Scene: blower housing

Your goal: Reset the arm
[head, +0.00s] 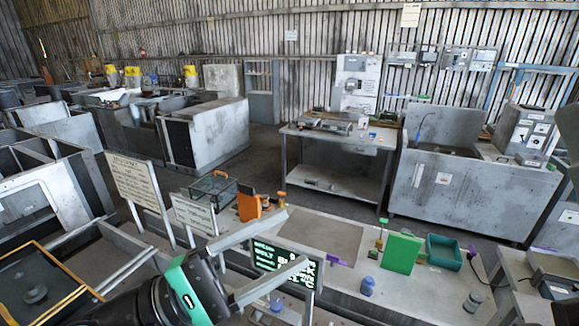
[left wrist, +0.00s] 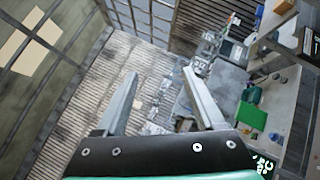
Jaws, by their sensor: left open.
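My left gripper (head: 297,238) reaches in from the bottom left of the head view, raised in front of the workbench (head: 345,275). Its two long grey fingers are spread apart with nothing between them. In the left wrist view the same gripper (left wrist: 160,76) is open and empty, with the ribbed wall and distant machines beyond its fingers. My right gripper does not show in either view.
The bench holds an orange block (head: 249,207), a wire basket (head: 213,188), a green panel (head: 401,254), a teal bin (head: 444,252) and a blue bottle (head: 368,286). Signboards (head: 136,182) stand left.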

